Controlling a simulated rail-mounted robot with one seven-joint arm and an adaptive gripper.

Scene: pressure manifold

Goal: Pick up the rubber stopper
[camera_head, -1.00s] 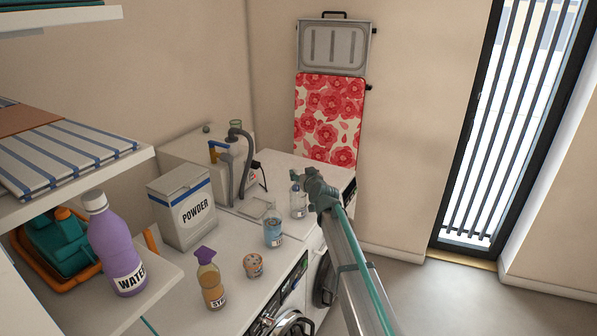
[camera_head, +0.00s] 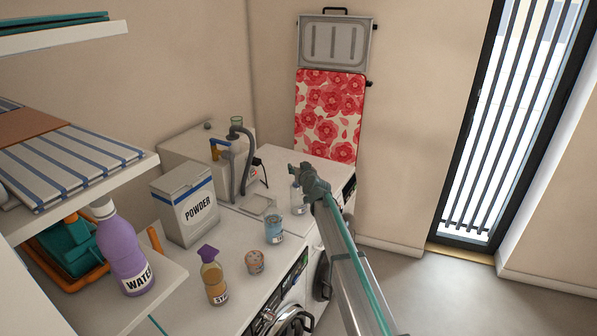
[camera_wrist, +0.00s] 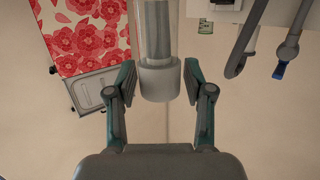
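In the wrist view, a grey round plug (camera_wrist: 160,82), which looks like the rubber stopper, sits in the end of a clear cylinder (camera_wrist: 172,25). My gripper (camera_wrist: 160,72) is open, with one finger on each side of the plug and small gaps showing. The wrist picture appears upside down. In the head view, my gripper (camera_head: 297,170) is just above a clear container (camera_head: 297,198) on the white surface. The container's top is partly hidden by my gripper, so the plug is not clear there.
A powder box (camera_head: 188,205), a blue-filled glass (camera_head: 274,229), a spotted cup (camera_head: 255,262) and an amber bottle (camera_head: 213,282) stand on the counter. A grey bent hose (camera_head: 246,160) rises behind. A shelf (camera_head: 160,290) holds a purple bottle (camera_head: 125,255). Open floor lies right.

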